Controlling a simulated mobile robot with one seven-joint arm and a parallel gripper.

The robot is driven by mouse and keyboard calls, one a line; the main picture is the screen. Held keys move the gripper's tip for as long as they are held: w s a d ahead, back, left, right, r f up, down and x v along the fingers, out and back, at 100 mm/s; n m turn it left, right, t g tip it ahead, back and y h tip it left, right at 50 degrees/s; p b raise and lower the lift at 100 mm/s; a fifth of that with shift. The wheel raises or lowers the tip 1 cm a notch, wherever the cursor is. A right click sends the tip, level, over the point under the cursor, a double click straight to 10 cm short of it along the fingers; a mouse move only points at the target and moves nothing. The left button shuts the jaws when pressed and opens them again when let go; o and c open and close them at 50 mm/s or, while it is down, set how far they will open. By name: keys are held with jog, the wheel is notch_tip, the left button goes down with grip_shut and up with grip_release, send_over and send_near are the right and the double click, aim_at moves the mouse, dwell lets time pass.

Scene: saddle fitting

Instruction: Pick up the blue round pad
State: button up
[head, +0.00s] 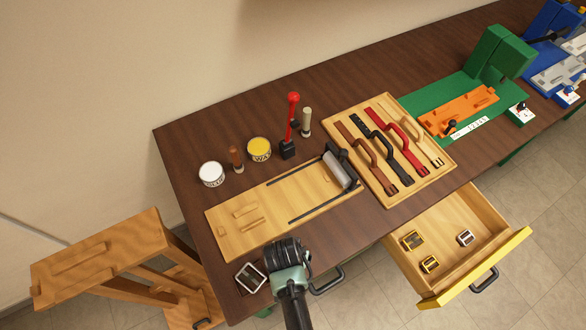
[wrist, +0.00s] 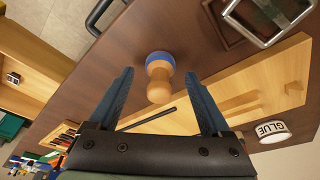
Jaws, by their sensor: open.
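The blue round pad (wrist: 159,57) shows in the wrist view as a blue disc with a round wooden handle. It lies between and slightly beyond my fingertips, on the dark brown bench top. My gripper (wrist: 159,74) is open, with one finger on either side of the pad's handle and gaps on both sides. I cannot tell whether the pad is at finger height. In the head view my gripper (head: 288,252) is over the front edge of the bench, and the pad is hidden behind it.
A metal buckle (head: 251,277) lies left of my gripper, and a wooden board (head: 235,230) with rails and a roller lies behind it. A drawer (head: 452,293) stands open at right with several buckles. Jars and a red-knobbed lever (head: 292,120) stand farther back.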

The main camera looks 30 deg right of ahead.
jog(key=shift+w+d+f, duration=0.1)
jog(key=shift+f, duration=0.25)
grip_shut()
jog(key=shift+r, duration=0.1)
dwell(0.3)
notch_tip(320, 180, up, 10)
jog(key=shift+f+b, duration=0.1)
jog(key=shift+b, duration=0.35)
